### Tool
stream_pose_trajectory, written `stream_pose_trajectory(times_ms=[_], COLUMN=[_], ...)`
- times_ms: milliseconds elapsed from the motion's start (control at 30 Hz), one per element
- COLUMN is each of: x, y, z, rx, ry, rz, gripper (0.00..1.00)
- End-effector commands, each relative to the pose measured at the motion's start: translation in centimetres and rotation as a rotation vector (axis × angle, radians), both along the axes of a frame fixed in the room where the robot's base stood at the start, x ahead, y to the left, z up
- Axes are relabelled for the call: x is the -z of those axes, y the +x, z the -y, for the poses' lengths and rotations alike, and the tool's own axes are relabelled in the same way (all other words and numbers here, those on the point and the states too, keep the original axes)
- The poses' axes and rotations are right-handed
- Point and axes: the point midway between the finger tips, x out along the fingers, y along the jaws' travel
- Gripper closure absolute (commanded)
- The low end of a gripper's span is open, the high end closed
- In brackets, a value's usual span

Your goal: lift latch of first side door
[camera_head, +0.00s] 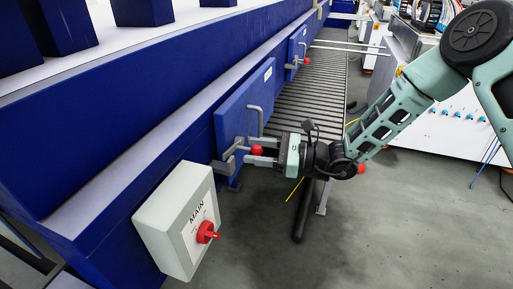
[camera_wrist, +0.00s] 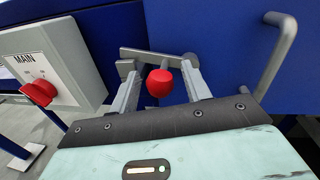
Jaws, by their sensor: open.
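The first side door (camera_head: 232,112) is a blue panel with a grey bar handle (camera_head: 259,112), which also shows in the wrist view (camera_wrist: 280,58). Its latch is a grey bar (camera_head: 227,158) with a round red knob (camera_head: 257,150). In the wrist view, the latch bar (camera_wrist: 143,54) lies just beyond my fingers and the red knob (camera_wrist: 159,84) sits between them. My gripper (camera_head: 250,149) is open, with one finger on each side of the knob. Visible gaps separate the knob from both fingers in the wrist view.
A pale MAIN switch box (camera_head: 158,226) with a red rotary switch (camera_head: 207,232) stands close to the left of the latch. A second blue door (camera_head: 296,48) is further back. A slatted grey surface (camera_head: 312,88) lies behind my gripper. The floor (camera_head: 400,230) at right is clear.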

Motion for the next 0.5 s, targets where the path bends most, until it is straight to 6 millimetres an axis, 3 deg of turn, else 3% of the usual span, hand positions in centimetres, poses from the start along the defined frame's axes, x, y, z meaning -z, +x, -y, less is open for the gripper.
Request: stream_pose_trajectory(times_ms=[333, 500], x=[0.04, 0.03], y=[0.08, 0.07], z=[-0.31, -0.29], rx=[0.0, 0.0], ry=[0.0, 0.0], rz=[0.0, 0.0], gripper=[0.55, 1.0])
